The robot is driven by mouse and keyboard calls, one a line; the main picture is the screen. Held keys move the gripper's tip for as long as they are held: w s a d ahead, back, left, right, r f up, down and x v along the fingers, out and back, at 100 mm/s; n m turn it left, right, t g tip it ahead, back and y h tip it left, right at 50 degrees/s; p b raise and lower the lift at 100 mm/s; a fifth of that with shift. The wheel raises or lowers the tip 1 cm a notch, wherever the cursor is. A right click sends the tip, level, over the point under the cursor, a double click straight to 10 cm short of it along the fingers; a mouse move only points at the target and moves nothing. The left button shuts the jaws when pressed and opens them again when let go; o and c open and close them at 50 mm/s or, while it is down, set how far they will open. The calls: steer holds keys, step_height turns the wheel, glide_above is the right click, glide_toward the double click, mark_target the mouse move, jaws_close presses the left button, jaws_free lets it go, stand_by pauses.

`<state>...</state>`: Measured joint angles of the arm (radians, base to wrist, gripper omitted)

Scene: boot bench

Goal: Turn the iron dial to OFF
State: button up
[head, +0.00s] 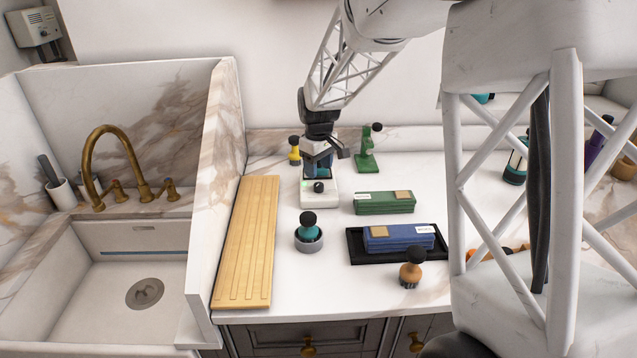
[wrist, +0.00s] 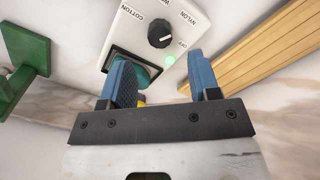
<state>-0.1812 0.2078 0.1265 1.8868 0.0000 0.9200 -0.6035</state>
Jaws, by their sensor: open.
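The iron dial (wrist: 160,34) is a round black knob with a white pointer mark on a white box (head: 319,200). In the wrist view the labels COTTON, NYLON and OFF surround it, and another is cut off at the top edge. The mark lies on the knob's side facing OFF, but its exact setting is hard to read. A green light (wrist: 170,61) glows near the dial. My gripper (head: 320,158) is above the back of the box in the head view. In the wrist view its blue fingers are apart, with nothing between them, short of the dial.
A teal part in a dark frame (wrist: 140,66) is beside the left finger. A green stand (head: 367,150), a yellow-and-black object (head: 294,150), and a wooden board (head: 247,240) surround the box. Green (head: 384,203) and blue (head: 398,238) blocks lie to the right. Counter in front is partly clear.

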mark_target(319, 184)
steer(key=shift+f, duration=2.85)
steer(key=shift+c, duration=0.4)
steer(key=c, duration=0.8)
steer(key=shift+c, duration=0.2)
steer(key=shift+m, duration=0.4)
steer(key=m, duration=1.1)
